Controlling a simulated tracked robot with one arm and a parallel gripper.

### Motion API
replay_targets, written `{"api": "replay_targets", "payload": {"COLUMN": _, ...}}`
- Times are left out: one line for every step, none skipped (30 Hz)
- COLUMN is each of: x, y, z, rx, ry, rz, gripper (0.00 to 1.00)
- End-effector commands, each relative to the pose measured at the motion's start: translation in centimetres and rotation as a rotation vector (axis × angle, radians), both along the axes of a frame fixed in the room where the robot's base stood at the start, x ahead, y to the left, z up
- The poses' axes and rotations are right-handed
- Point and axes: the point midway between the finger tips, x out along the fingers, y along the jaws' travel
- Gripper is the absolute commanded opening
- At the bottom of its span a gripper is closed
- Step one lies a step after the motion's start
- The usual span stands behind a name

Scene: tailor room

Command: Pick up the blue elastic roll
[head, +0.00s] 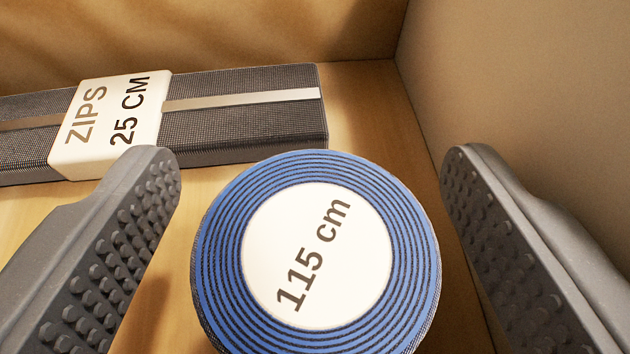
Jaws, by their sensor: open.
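The blue elastic roll (413,262) has dark spiral lines and a white round centre marked "115 cm". It sits at the lower middle of the head view, and its lower edge is cut off by the frame. My gripper (312,165) is open, with one studded grey finger on the left of the roll and the other on the right. There is a visible gap between each finger and the roll, and nothing is held.
A dark grey box of zips (245,120) with a white "ZIPS 25 CM" band lies behind the roll at the left. A wooden back wall (200,30) and a right side wall (530,90) bound the space. The wooden floor (375,110) is bare behind the roll at right.

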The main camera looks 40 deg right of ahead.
Motion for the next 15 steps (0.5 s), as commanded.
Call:
{"api": "replay_targets", "payload": {"x": 0.04, "y": -0.06, "z": -0.3, "rx": 0.002, "ry": 0.004, "rz": 0.0, "gripper": 0.71}}
{"api": "replay_targets", "payload": {"x": 0.05, "y": -0.06, "z": -0.29, "rx": 0.002, "ry": 0.004, "rz": 0.0, "gripper": 0.71}}
{"api": "replay_targets", "payload": {"x": 0.04, "y": -0.04, "z": -0.26, "rx": 0.002, "ry": 0.004, "rz": 0.0, "gripper": 0.71}}
{"api": "replay_targets", "payload": {"x": 0.03, "y": -0.02, "z": -0.25, "rx": 0.002, "ry": 0.004, "rz": 0.0, "gripper": 0.71}}
{"api": "replay_targets", "payload": {"x": 0.03, "y": -0.02, "z": -0.25, "rx": 0.002, "ry": 0.004, "rz": 0.0, "gripper": 0.71}}
{"api": "replay_targets", "payload": {"x": 0.02, "y": -0.02, "z": -0.25, "rx": 0.002, "ry": 0.004, "rz": 0.0, "gripper": 0.71}}
{"api": "replay_targets", "payload": {"x": 0.02, "y": -0.02, "z": -0.26, "rx": 0.003, "ry": 0.005, "rz": 0.0, "gripper": 0.63}}
{"api": "replay_targets", "payload": {"x": 0.02, "y": 0.0, "z": -0.25, "rx": 0.003, "ry": 0.005, "rz": 0.0, "gripper": 0.55}}
{"api": "replay_targets", "payload": {"x": 0.01, "y": -0.01, "z": -0.26, "rx": 0.003, "ry": 0.005, "rz": 0.0, "gripper": 0.43}}
{"api": "replay_targets", "payload": {"x": 0.02, "y": 0.0, "z": -0.25, "rx": 0.003, "ry": 0.005, "rz": 0.0, "gripper": 0.35}}
{"api": "replay_targets", "payload": {"x": 0.01, "y": 0.0, "z": -0.26, "rx": 0.003, "ry": 0.005, "rz": 0.0, "gripper": 0.27}}
{"api": "replay_targets", "payload": {"x": 0.0, "y": 0.01, "z": -0.27, "rx": 0.003, "ry": 0.005, "rz": 0.0, "gripper": 0.23}}
{"api": "replay_targets", "payload": {"x": 0.01, "y": 0.01, "z": -0.26, "rx": 0.003, "ry": 0.005, "rz": 0.0, "gripper": 0.23}}
{"api": "replay_targets", "payload": {"x": 0.01, "y": 0.01, "z": -0.26, "rx": 0.002, "ry": 0.004, "rz": 0.0, "gripper": 0.23}}
{"api": "replay_targets", "payload": {"x": 0.02, "y": 0.02, "z": -0.26, "rx": 0.002, "ry": 0.004, "rz": 0.0, "gripper": 0.23}}
